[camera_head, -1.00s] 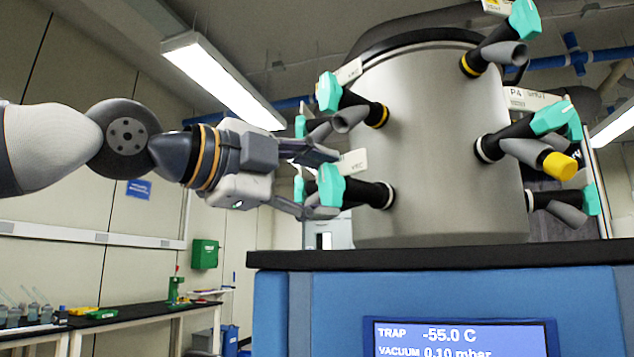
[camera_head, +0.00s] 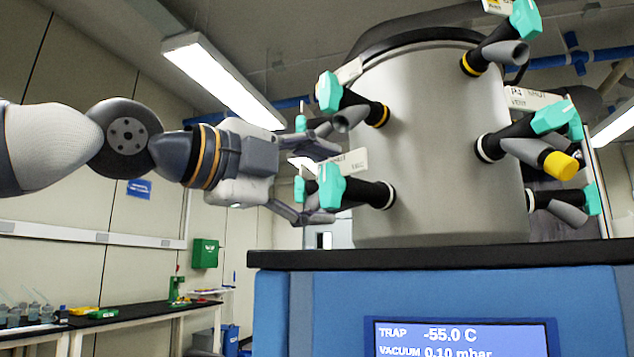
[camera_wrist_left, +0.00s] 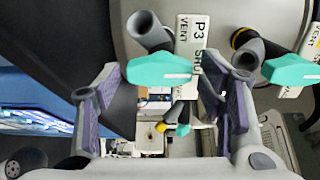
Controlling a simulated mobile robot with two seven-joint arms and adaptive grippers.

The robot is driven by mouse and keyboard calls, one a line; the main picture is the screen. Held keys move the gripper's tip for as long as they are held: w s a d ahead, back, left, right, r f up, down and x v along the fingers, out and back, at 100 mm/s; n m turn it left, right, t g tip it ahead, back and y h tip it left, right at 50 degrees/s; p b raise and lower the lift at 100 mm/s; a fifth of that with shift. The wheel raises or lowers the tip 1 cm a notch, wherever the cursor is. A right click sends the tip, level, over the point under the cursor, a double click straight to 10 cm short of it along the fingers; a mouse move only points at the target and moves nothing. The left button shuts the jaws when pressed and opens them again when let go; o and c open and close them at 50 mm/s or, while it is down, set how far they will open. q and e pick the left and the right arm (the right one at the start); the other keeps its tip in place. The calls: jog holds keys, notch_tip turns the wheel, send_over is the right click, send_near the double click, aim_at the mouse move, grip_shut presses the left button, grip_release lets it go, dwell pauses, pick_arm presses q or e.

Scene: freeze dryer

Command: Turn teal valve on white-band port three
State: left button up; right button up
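The teal valve (camera_head: 331,186) sits on a black port with a white band (camera_head: 390,195), low on the left side of the grey chamber. In the left wrist view, its handle (camera_wrist_left: 160,69) lies crosswise beside a white label (camera_wrist_left: 190,50) reading P3, SHUT and VENT. My left gripper (camera_head: 326,183) is open, one finger above the valve and one below. My right gripper is not in view.
A yellow-banded port with a teal valve (camera_head: 329,92) is just above my upper finger. More teal valves (camera_head: 553,117) stand on the chamber's right. The grey chamber (camera_head: 440,150) stands on a black top (camera_head: 440,256) over a blue cabinet with a screen (camera_head: 460,338).

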pick_arm(q)
jog(key=v, duration=1.2)
